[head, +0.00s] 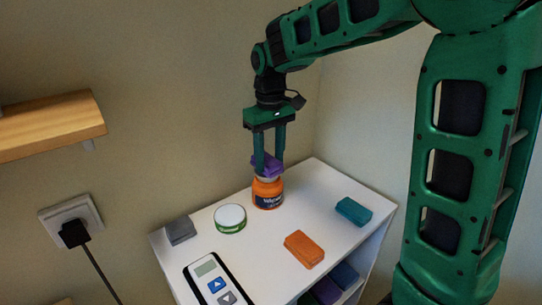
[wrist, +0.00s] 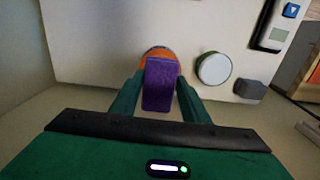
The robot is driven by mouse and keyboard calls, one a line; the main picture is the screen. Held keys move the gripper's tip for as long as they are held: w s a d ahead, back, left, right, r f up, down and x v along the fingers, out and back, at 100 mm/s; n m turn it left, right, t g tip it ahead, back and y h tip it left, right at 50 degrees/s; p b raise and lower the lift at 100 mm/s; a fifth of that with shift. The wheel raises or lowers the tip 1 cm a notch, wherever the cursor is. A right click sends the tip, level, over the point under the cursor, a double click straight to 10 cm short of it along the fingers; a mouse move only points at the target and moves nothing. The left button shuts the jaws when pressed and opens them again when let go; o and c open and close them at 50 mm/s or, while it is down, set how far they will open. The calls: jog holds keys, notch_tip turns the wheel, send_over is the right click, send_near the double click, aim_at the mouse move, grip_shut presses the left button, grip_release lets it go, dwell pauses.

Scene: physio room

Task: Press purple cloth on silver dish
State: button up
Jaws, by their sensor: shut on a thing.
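My gripper (head: 267,168) points straight down and is shut on the purple cloth (head: 262,162), a folded block. In the wrist view the purple cloth (wrist: 159,84) sits between the two fingers. It is right over an orange jar (head: 267,194) with a dark label, at the back of the white shelf top. A pale rim shows just below the cloth, at the jar's top. I cannot tell whether the cloth touches it. No separate silver dish is clear to me. A round, pale-topped tin with a green side (head: 230,218) stands left of the jar.
On the white top (head: 323,205) lie a grey block (head: 180,230), an orange block (head: 304,249) and a teal block (head: 353,212). Walls rise close behind. A wooden shelf (head: 50,125) is at left.

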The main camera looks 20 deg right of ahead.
aim_at(270, 161)
jog(key=shift+f, duration=0.6)
dwell(0.6)
dwell(0.5)
jog(key=shift+r, duration=3.5)
jog(key=shift+s, duration=0.1)
